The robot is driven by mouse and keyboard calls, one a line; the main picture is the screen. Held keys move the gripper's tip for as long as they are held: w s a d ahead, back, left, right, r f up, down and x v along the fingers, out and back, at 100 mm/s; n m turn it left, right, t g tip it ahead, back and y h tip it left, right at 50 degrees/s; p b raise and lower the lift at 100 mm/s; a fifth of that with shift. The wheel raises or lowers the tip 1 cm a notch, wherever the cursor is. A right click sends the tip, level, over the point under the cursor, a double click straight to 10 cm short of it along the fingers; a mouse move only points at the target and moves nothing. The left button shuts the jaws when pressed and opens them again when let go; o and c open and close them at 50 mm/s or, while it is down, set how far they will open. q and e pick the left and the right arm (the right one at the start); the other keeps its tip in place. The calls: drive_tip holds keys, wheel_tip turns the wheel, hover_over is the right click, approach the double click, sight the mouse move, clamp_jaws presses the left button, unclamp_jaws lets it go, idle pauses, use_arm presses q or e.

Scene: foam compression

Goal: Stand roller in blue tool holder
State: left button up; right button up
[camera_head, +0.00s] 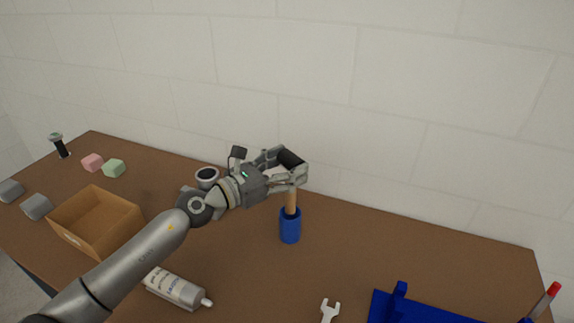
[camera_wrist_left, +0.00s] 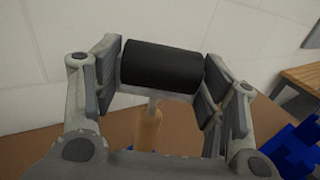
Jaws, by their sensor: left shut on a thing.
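The roller has a black cylinder (camera_head: 290,158) and a wooden handle (camera_head: 291,201). My left gripper (camera_head: 287,172) is shut on it at the head. In the left wrist view the black cylinder (camera_wrist_left: 162,66) lies between the finger pads (camera_wrist_left: 162,88), with the handle (camera_wrist_left: 145,128) pointing down. The blue tool holder (camera_head: 290,230) is a round cup standing on the table directly below. The handle is roughly upright and its lower end meets the cup's opening; how deep it sits is hidden. My right gripper is not in view.
On the brown table (camera_head: 240,275) are an open cardboard box (camera_head: 112,240), a white tube (camera_head: 173,288), a wrench (camera_head: 329,310), and pink (camera_head: 92,162) and green (camera_head: 114,168) blocks. A blue rack (camera_head: 420,312) stands at front right.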

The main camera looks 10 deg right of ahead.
sight(286, 196)
use_arm(q)
drive_tip(key=shift+f+b, duration=4.35)
drive_tip(key=shift+f, duration=0.2)
drive_tip(key=o, duration=1.3)
drive_tip(key=shift+c, duration=0.2)
drive_tip(key=v, duration=1.2)
